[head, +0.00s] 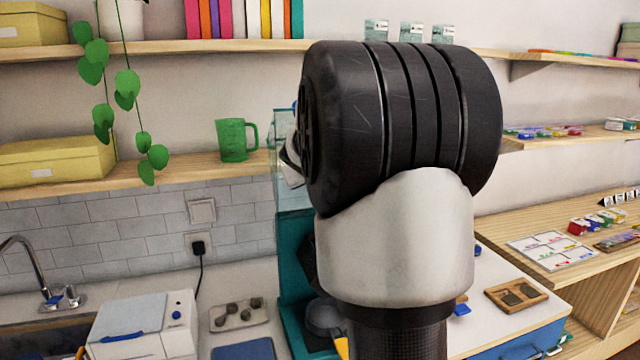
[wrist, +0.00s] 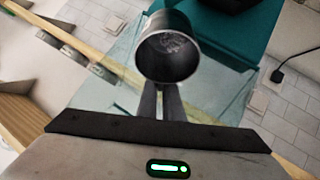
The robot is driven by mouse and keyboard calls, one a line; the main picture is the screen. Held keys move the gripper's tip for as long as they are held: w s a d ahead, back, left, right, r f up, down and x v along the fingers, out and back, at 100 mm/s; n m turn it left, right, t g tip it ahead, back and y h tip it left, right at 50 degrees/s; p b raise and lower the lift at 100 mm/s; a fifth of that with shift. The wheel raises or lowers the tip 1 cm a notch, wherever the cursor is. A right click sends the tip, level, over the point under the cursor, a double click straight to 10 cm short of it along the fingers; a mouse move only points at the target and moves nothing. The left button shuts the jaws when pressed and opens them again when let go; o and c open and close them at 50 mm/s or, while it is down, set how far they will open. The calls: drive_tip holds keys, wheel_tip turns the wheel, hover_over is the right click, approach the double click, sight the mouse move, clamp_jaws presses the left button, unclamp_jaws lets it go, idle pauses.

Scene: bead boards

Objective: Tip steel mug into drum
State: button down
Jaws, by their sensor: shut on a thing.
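The steel mug (wrist: 167,50) is at the top middle of the wrist view, its round mouth facing the camera. Something pale grey shows inside, too unclear to name. My gripper (wrist: 159,97) is shut on the mug, its two fingers close together at the mug's near side. In the head view my arm hides the mug and most of the gripper. A teal housing (head: 291,237) with clear panels stands behind my arm; it also shows beyond the mug in the wrist view (wrist: 213,35). I cannot make out the drum for certain.
A green mug (head: 233,140) stands on the left shelf (head: 190,167). A white box-shaped device (head: 145,325), a tray of dark lumps (head: 238,314) and a blue mat (head: 244,350) occupy the counter. A wooden tray (head: 516,296) lies at right. A black cord (head: 200,270) hangs from a wall socket.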

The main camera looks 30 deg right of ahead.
drive_tip(key=shift+s+a+r+n+t+h+b, duration=0.15)
drive_tip(key=shift+t+h+b, duration=0.35)
drive_tip(key=shift+b, duration=2.6)
drive_tip(key=shift+s+a+f+n+t+h+b, duration=0.1)
drive_tip(key=shift+a+t+h+b, duration=0.3)
drive_tip(key=shift+b, duration=2.75)
drive_tip(key=shift+s+a+r+n+t+h+b, duration=0.15)
drive_tip(key=shift+t+h+b, duration=0.4)
drive_tip(key=shift+b, duration=2.55)
drive_tip(key=shift+s+a+b, duration=0.1)
drive_tip(key=shift+b, duration=0.6)
drive_tip(key=shift+s+a+h+b, duration=0.15)
drive_tip(key=shift+h+b, duration=0.3)
drive_tip(key=shift+b, duration=1.4)
drive_tip(key=shift+s+a+t, duration=0.1)
drive_tip(key=shift+a+t, duration=0.05)
drive_tip(key=shift+t, duration=0.3)
drive_tip(key=shift+h, duration=0.3)
drive_tip(key=shift+s+a+f+n, duration=0.1)
drive_tip(key=shift+a+n, duration=0.05)
drive_tip(key=shift+n, duration=0.15)
